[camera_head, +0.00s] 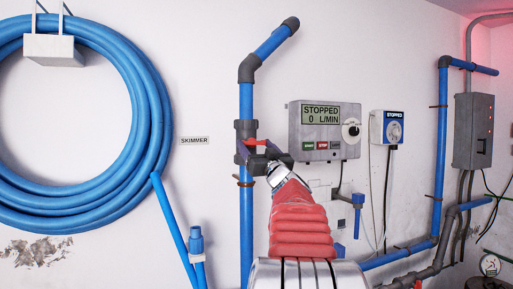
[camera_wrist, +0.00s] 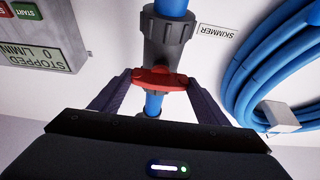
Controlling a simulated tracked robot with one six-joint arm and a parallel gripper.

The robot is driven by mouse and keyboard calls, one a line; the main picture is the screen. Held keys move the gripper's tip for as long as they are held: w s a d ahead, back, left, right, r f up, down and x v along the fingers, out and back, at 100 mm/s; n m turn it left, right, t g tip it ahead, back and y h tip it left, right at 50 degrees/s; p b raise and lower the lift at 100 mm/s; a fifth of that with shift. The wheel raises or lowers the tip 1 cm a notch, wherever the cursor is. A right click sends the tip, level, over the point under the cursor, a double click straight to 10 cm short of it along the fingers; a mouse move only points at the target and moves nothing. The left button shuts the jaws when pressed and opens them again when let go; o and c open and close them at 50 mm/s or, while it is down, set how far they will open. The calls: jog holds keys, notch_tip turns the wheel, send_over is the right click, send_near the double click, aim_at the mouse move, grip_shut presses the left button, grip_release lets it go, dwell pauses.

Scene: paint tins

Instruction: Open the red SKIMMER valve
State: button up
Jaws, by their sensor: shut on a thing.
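The red SKIMMER valve handle (camera_head: 256,142) is on a grey valve body on the vertical blue pipe, beside the SKIMMER label (camera_head: 194,140). In the wrist view the handle (camera_wrist: 160,80) lies crosswise to the pipe, below the grey valve body (camera_wrist: 168,40). My gripper (camera_head: 256,156) is at the valve. In the wrist view its two dark fingers (camera_wrist: 157,84) are shut on the handle, one at each end. In the head view my gripper and arm hide part of the valve.
A control box (camera_head: 324,130) reading STOPPED, 0 L/MIN is right of the valve, with a smaller timer box (camera_head: 386,128) beyond it. A coiled blue hose (camera_head: 150,95) hangs at left. Blue pipes and a grey electrical box (camera_head: 473,130) are at right.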

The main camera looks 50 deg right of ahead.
jog(key=shift+s+d, duration=0.1)
jog(key=shift+d, duration=0.05)
jog(key=shift+c, duration=0.2)
jog(key=shift+n, duration=0.4)
jog(key=shift+s+d+r+n+g+y, duration=0.1)
jog(key=shift+n+g+y, duration=0.15)
jog(key=shift+n+y, duration=2.35)
jog(key=shift+w+d+n+g+y, duration=0.1)
jog(key=shift+n+g+y, duration=0.3)
jog(key=shift+n, duration=4.25)
jog(key=shift+s+d+r+n+g+y, duration=0.15)
jog(key=shift+n+y, duration=1.45)
jog(key=shift+n, duration=2.05)
jog(key=shift+a+f, duration=0.1)
jog(key=shift+f, duration=0.1)
jog(key=o, duration=0.8)
jog(key=shift+r, duration=0.1)
jog(key=shift+o, duration=1.2)
jog(key=shift+r, duration=0.15)
